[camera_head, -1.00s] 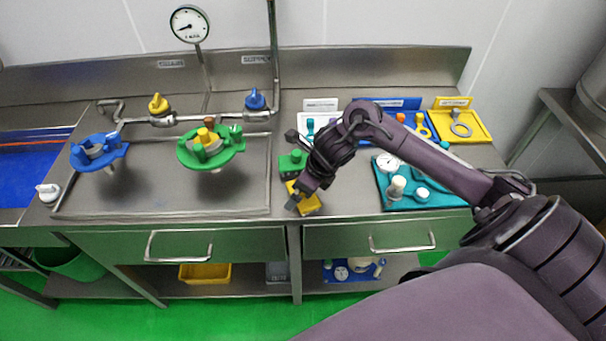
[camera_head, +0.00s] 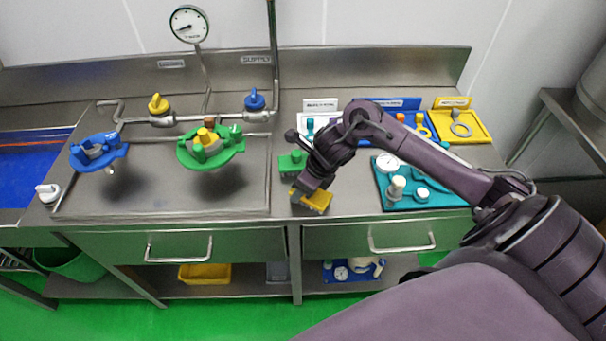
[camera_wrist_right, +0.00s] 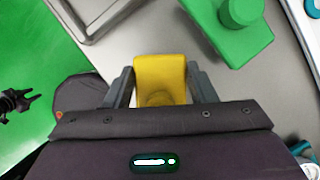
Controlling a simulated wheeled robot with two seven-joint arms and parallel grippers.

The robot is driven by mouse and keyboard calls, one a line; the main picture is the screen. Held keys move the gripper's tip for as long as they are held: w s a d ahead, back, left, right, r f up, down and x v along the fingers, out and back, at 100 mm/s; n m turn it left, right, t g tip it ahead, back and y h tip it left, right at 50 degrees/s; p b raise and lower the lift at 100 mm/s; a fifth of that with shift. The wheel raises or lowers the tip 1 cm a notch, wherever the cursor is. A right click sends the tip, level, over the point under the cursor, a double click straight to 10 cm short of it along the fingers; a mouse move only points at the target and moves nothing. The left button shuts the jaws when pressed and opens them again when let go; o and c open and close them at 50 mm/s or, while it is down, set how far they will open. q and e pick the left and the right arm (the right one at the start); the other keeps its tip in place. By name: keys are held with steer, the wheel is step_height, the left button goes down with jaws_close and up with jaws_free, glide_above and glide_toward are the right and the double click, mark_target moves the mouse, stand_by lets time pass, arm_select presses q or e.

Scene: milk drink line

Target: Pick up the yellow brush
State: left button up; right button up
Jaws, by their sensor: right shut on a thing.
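The yellow brush (camera_head: 316,201) is at the front edge of the steel counter, below my right gripper in the head view. My right gripper (camera_head: 303,190) is shut on it. In the right wrist view the yellow brush (camera_wrist_right: 160,78) sits between the two grey fingers of my right gripper (camera_wrist_right: 160,88). The brush's underside is hidden, so I cannot tell whether it touches the counter. My left gripper does not show in the head view.
A green brush (camera_head: 292,163) stands just behind the yellow one; it also shows in the wrist view (camera_wrist_right: 232,28). A teal tray (camera_head: 432,199) with parts lies to the right. A green valve body (camera_head: 211,150) is at the left, over the sink tray (camera_head: 160,205).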

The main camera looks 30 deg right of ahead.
step_height(320, 180, up, 6)
steer(key=shift+w+d+r, duration=0.1)
steer(key=shift+w+r, duration=0.05)
step_height(320, 180, up, 14)
steer(key=p, duration=0.4)
steer(key=shift+p, duration=0.3)
